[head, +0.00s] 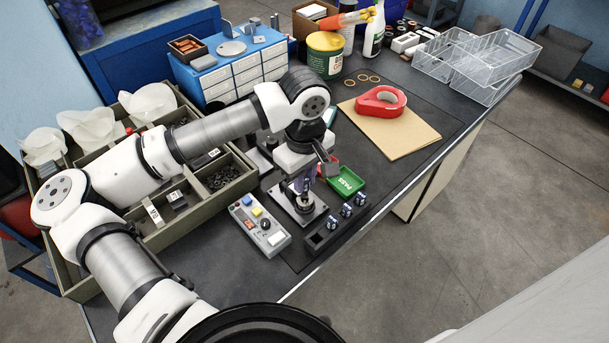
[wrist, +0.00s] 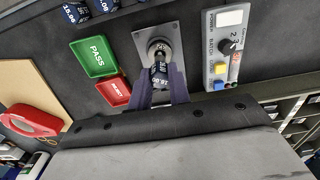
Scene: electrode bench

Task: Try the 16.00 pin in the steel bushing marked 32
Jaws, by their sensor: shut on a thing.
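My gripper (wrist: 160,92) is shut on a dark pin (wrist: 160,72) whose light label seems to read 16.00. The pin points at a round steel bushing (wrist: 158,46) on a square grey plate (wrist: 140,37). In the head view my gripper (head: 303,187) is right over the same plate (head: 313,215). The pin's far end lines up with or meets the bushing; I cannot tell whether it is inside the bore. The mark on the bushing is not readable.
A green PASS tray (head: 345,182) and a red REJECT tray (wrist: 113,91) are beside the plate. A control box (head: 258,228) stands to the left in the head view.

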